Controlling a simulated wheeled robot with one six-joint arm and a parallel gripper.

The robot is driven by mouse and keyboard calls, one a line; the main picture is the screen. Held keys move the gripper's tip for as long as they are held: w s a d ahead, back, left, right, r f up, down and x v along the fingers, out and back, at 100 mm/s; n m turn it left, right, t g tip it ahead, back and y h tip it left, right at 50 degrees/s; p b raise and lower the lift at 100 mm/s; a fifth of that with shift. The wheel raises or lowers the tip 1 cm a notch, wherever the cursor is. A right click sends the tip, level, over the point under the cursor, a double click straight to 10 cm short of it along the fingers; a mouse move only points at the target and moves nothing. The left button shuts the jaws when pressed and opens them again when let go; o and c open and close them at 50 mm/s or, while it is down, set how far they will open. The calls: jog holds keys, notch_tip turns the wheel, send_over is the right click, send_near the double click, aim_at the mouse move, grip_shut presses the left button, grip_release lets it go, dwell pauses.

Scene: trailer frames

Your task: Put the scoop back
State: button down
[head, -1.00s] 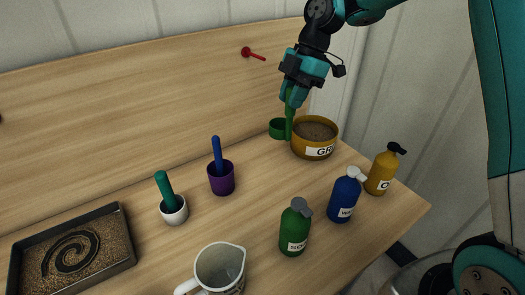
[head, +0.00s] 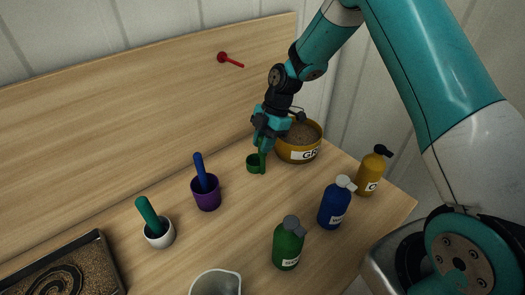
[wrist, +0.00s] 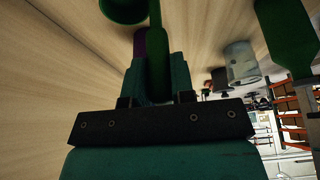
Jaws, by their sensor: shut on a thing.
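My gripper (head: 264,138) is shut on the handle of a green scoop (head: 254,164). The scoop hangs below the fingers, handle roughly upright, with its round cup at the lower end pointing left. It is just left of and in front of the ochre bowl (head: 286,151), which holds brown grit. Whether the cup touches the table I cannot tell. In the wrist view the scoop handle (wrist: 156,45) runs up between the fingers, and the cup is cut off at the top edge. A red peg (head: 230,60) sticks out of the wooden back panel, with nothing on it.
A purple cup (head: 207,196) with a blue pestle-like rod and a white cup (head: 160,240) with a teal one stand left. Blue (head: 333,207), green (head: 287,250) and yellow (head: 369,177) bottles stand right and front. A pitcher (head: 216,284) and a dark tray (head: 100,255) are at the front.

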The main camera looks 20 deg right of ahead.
jog(key=shift+f+p, duration=0.45)
jog(key=shift+f, duration=2.15)
jog(key=c, duration=1)
grip_release()
jog(key=shift+r, duration=0.1)
jog(key=b+v, duration=0.4)
jog(key=v, duration=0.8)
notch_tip(320, 180, up, 6)
jog(key=m, duration=0.3)
send_over(263, 155)
jog(key=s+d, duration=0.1)
jog(key=s, duration=0.1)
jog(key=s+a+r+m, duration=0.2)
jog(key=s+m, duration=0.2)
jog(key=s, duration=0.4)
jog(key=s+a+r+m+t, duration=0.1)
jog(key=s+a+r+m, duration=0.1)
jog(key=s, duration=0.6)
jog(key=s+a+r+m, duration=0.2)
jog(key=s+m, duration=0.3)
jog(key=s, duration=0.4)
jog(key=shift+a+r+m, duration=0.3)
jog(key=shift+r, duration=0.4)
